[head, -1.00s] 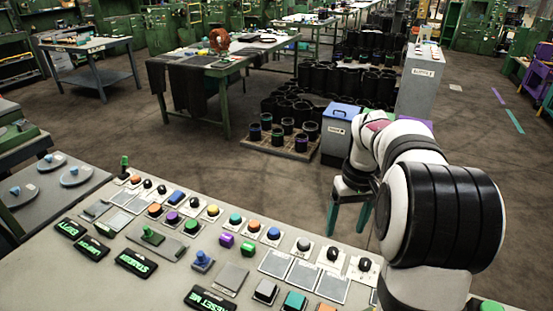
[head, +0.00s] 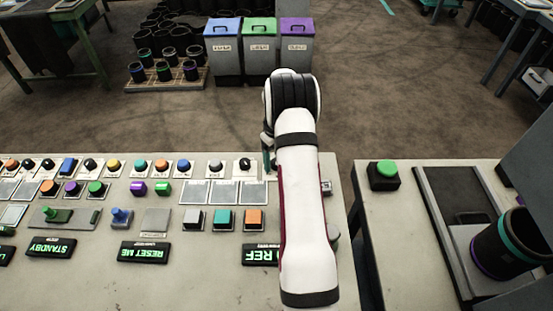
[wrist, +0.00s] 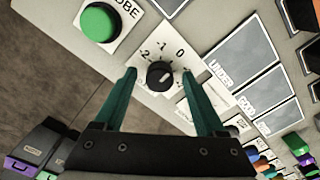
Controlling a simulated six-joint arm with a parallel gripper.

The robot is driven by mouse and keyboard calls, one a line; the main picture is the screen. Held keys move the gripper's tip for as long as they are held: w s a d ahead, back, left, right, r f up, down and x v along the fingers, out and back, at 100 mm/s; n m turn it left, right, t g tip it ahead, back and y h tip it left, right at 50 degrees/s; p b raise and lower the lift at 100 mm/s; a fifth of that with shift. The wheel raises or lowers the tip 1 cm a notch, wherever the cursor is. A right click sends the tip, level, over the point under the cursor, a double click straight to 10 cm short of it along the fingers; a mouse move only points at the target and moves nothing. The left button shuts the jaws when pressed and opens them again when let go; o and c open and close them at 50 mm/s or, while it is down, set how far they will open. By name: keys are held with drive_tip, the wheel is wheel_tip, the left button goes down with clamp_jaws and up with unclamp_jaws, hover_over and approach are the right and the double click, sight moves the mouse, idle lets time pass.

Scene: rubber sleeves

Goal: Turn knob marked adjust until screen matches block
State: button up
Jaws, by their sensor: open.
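In the wrist view a black round knob (wrist: 160,75) with a white pointer mark sits on a white plate scaled -2, -1, 0 and on. Its name label is not readable. My gripper (wrist: 158,82) is open, with one teal finger on each side of the knob; contact cannot be told. In the head view my gripper (head: 268,163) is over the console's far right part, mostly hidden by my arm. Grey screens (head: 224,192) stand in a row; one beside the knob reads UNDER (wrist: 218,72). A purple block (head: 138,188) and a green block (head: 162,188) lie left of them.
A green button (wrist: 99,22) marked PROBE, partly cut off, is close to the knob. Another black knob (head: 245,164) is left of my gripper. A lit REF display (head: 262,255) is partly covered by my arm. A green button box (head: 384,175) stands on the right table.

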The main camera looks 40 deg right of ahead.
drive_tip(key=shift+f, duration=0.1)
clamp_jaws()
idle(0.3)
drive_tip(key=shift+m, duration=0.3)
drive_tip(key=m, duration=0.7)
drive_tip(key=shift+m, duration=0.3)
drive_tip(key=m, duration=0.4)
drive_tip(key=shift+a, duration=0.1)
drive_tip(key=shift+w+m, duration=0.1)
drive_tip(key=shift+m, duration=1.7)
